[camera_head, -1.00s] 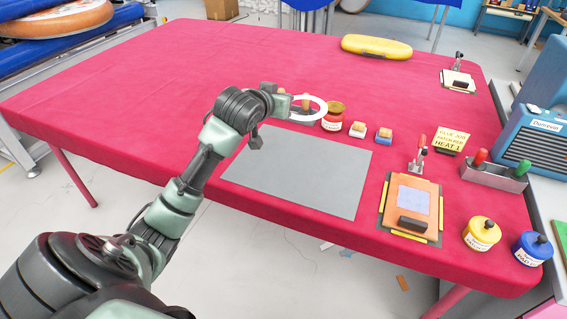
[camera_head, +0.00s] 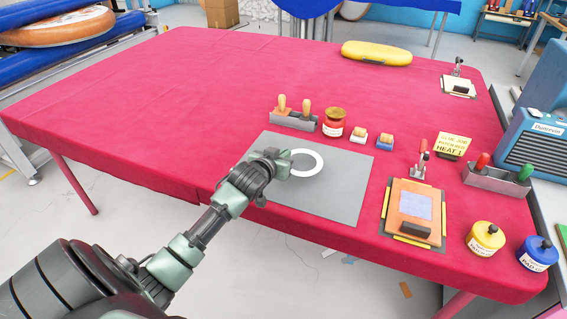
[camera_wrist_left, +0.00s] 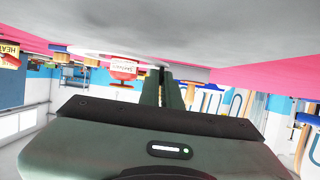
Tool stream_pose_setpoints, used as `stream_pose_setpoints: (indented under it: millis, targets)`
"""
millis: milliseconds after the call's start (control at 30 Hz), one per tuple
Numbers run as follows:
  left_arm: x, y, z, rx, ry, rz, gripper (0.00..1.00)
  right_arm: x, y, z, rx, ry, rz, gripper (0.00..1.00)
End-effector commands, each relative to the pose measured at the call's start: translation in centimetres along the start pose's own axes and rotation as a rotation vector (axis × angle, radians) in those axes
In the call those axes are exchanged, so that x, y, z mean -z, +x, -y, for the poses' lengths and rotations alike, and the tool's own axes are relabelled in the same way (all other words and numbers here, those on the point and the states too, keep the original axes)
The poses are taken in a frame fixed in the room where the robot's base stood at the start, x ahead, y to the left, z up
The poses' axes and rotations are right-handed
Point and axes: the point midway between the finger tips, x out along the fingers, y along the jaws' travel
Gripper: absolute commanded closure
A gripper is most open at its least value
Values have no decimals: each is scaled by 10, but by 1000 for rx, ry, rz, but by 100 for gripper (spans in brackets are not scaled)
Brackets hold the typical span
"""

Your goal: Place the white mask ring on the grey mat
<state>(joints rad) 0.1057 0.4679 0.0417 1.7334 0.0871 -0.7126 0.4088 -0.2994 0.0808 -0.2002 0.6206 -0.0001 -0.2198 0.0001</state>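The white mask ring (camera_head: 321,165) is a thin flat ring over the upper middle of the grey mat (camera_head: 340,200). My left gripper (camera_head: 287,164) is shut on the ring's left edge. The mat shows through the ring's opening. In the left wrist view, which is upside down, the ring (camera_wrist_left: 95,53) is a thin white band close to the mat (camera_wrist_left: 200,25), beside the fingers (camera_wrist_left: 164,78). I cannot tell whether the ring touches the mat. My right gripper is not in view.
Behind the mat stand a holder with wooden-handled tools (camera_head: 293,120), a red jar (camera_head: 333,123) and small blocks (camera_head: 385,140). An orange clamp board (camera_head: 412,212) lies to the right, near yellow (camera_head: 485,240) and blue (camera_head: 537,254) pots. The red table (camera_head: 150,110) is clear at left.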

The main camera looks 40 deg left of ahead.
Motion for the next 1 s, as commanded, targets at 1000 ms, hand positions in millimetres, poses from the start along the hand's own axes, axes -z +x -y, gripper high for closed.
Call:
stream_pose_setpoints:
  millis: [1000]
  targets:
    - [-27, 11, 0, 0, 0, 0, 74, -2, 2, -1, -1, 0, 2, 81]
